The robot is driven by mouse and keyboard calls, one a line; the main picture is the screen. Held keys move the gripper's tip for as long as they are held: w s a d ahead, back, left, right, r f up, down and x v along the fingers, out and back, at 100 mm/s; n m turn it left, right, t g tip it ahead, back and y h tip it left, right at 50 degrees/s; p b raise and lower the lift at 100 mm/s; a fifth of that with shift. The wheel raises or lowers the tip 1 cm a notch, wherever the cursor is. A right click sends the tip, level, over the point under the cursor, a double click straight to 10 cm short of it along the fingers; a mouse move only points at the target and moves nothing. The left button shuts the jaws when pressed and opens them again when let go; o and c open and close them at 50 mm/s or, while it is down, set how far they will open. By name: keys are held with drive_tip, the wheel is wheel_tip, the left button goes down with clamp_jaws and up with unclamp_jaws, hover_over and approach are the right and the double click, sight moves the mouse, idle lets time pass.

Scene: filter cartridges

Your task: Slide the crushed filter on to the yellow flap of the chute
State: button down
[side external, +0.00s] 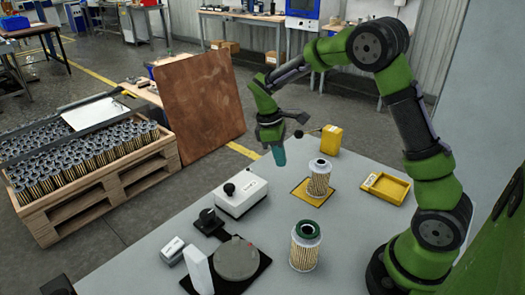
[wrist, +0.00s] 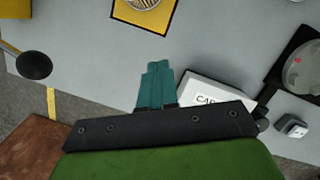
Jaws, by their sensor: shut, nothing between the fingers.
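A pleated filter with a pale grey top (side external: 319,180) stands upright on a yellow square with a dark border (side external: 300,190), which looks like the flap. The filter's lower edge (wrist: 145,3) and the yellow square (wrist: 152,24) show at the top of the wrist view. A second filter with a green top (side external: 305,248) stands upright on the bare table nearer the camera. I cannot make out crushing on either filter. My gripper (side external: 280,160) is shut and empty, above the table's far edge, left of the yellow square. Its teal fingers (wrist: 157,72) are together in the wrist view.
A yellow box (side external: 331,139) and a shallow yellow tray (side external: 372,181) stand beyond the filters. A black ball on a stalk (wrist: 34,65) is near my gripper. A white box (side external: 242,192), a grey disc (side external: 236,260) and small devices occupy the left side.

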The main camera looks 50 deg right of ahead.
drive_tip(key=s+d+r+m+y, duration=0.2)
drive_tip(key=s+d+m, duration=0.55)
drive_tip(key=d, duration=0.65)
drive_tip(key=s+d+r+m+t+y, duration=0.2)
drive_tip(key=s+d+m+t+y, duration=0.15)
drive_tip(key=s+m, duration=0.6)
drive_tip(key=s+d+r+m+t+y, duration=0.2)
drive_tip(key=s+m+t, duration=0.3)
drive_tip(key=m, duration=0.8)
drive_tip(key=w+a+f+m, duration=0.3)
drive_tip(key=w+a+f, duration=0.4)
drive_tip(key=w+a, duration=0.1)
drive_tip(key=shift+a, duration=0.45)
